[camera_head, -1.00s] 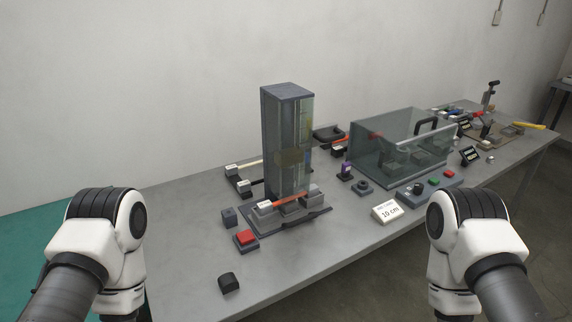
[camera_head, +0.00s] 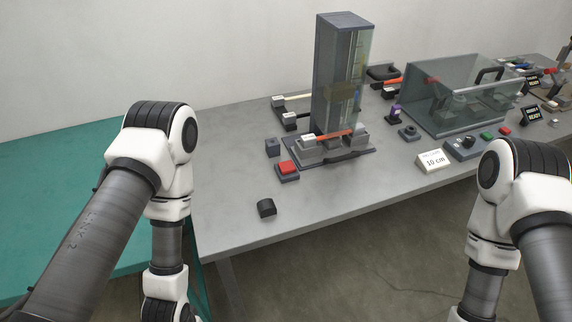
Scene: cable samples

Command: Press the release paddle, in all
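A red-topped pad (camera_head: 287,167) on a dark block sits on the grey table in front of a tall, clear-sided tower (camera_head: 338,75). It is the likeliest paddle, but I cannot read a label on it. An orange-red bar (camera_head: 326,137) lies across grey blocks at the tower's foot. My two arms show at the left and right, both apart from the pad. Neither gripper is in view; both lie below the picture's edge.
A white "10 cm" sign (camera_head: 433,161), a clear box (camera_head: 462,100) with a black handle, and a dark panel (camera_head: 474,147) with a knob stand to the right. A small black block (camera_head: 266,208) is near the front edge. The table's left part is bare.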

